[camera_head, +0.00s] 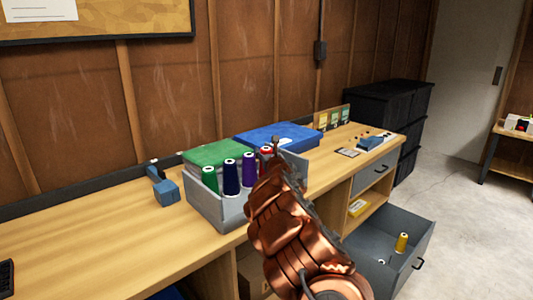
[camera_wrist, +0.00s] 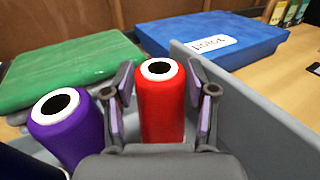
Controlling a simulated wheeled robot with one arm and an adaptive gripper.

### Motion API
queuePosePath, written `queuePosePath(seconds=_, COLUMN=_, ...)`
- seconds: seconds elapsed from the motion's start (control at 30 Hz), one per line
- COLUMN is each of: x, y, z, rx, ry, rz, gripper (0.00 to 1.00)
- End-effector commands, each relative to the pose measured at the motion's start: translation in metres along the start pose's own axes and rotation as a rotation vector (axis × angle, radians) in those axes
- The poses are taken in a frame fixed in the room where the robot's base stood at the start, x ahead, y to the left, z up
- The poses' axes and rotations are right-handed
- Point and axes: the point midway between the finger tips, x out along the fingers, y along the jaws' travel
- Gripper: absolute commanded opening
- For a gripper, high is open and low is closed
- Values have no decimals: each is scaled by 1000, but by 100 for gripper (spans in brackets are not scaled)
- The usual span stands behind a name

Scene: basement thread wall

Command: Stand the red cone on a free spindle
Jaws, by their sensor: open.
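The red cone (camera_wrist: 161,108) stands upright at the right end of a grey bin, with its white top ring showing. It also shows in the head view (camera_head: 265,152), mostly hidden behind my arm. My gripper (camera_wrist: 165,88) is open, with one finger on each side of the red cone. A gap shows between the cone and the fingers. The cone's base is hidden, so I cannot tell whether it sits on a spindle. A purple cone (camera_wrist: 67,130) stands just left of my gripper. No bare spindle is clearly visible.
The grey bin (camera_head: 213,210) also holds green (camera_head: 209,180) and navy (camera_head: 231,178) cones. Green (camera_head: 215,152) and blue (camera_head: 278,137) boxes lie behind it. An open drawer (camera_head: 417,268) at lower right holds a yellow cone (camera_head: 402,242) and a small white item. The bench's left is mostly clear.

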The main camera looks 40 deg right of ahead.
Motion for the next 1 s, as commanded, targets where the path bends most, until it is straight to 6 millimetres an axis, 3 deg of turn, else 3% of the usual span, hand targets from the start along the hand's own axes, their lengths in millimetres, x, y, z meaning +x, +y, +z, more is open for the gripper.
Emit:
queuePosePath(seconds=0.27, x=-14, y=2, z=2, rx=-5, ry=-1, rz=2, gripper=56)
queuePosePath(seconds=1.0, x=-86, y=0, z=1, rx=-3, ry=0, rz=-2, gripper=56)
